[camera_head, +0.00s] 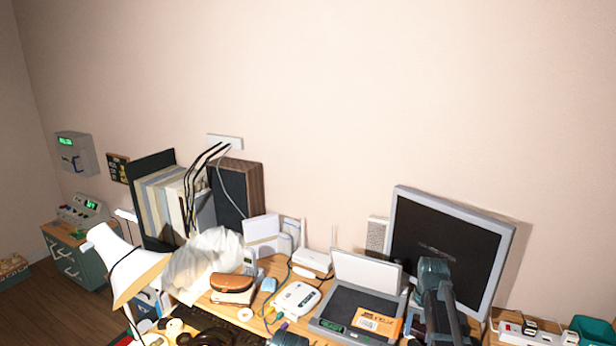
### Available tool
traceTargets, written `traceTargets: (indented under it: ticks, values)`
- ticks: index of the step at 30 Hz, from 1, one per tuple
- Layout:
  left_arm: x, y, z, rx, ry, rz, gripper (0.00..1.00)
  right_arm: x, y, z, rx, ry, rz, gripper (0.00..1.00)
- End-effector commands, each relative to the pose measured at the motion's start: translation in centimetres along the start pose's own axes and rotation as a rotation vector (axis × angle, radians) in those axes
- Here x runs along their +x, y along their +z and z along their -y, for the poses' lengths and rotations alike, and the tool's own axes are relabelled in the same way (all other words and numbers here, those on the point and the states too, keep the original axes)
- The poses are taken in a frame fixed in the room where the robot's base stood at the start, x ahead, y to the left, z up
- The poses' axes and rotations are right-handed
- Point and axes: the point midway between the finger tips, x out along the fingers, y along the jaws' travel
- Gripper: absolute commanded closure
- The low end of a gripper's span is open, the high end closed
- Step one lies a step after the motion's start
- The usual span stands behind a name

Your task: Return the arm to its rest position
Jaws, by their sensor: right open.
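My right gripper (437,292) shows at the lower right, dark grey and teal, in front of the grey-framed monitor (445,240). It is open, with nothing seen between its fingers. The arm comes up from the bottom edge, and its fingertips are hard to make out. My left gripper is not clearly in view; a dark rounded part shows at the bottom edge, and I cannot tell what it is.
The desk is crowded. A flat grey device with a raised white lid (367,268) stands just left of the arm. A white lamp (134,270), a white bag (205,262) and a brown speaker (236,188) are further left. A power strip (527,333) lies at right.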

Motion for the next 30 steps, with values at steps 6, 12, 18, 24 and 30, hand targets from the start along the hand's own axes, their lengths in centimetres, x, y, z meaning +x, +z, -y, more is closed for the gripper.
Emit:
traceTargets:
  ticks: [6,12,18,24,30]
  values:
    - [0.0,0.0,0.0,0.000,0.000,0.000,0.50,0.0,2.7,2.2,-0.064,0.008,0.003,0.44]
    - [0.0,0.0,0.0,0.000,0.000,0.000,0.50,0.0,6.0,4.6,-0.144,0.018,0.007,0.44]
    - [0.0,0.0,0.0,0.000,0.000,0.000,0.50,0.0,11.6,7.9,-0.278,0.038,0.011,0.44]
    - [0.0,0.0,0.0,0.000,0.000,0.000,0.50,0.0,20.7,11.2,-0.489,0.069,0.017,0.44]
    - [0.0,0.0,0.0,0.000,0.000,0.000,0.50,-0.1,28.8,12.7,-0.696,0.101,0.019,0.44]
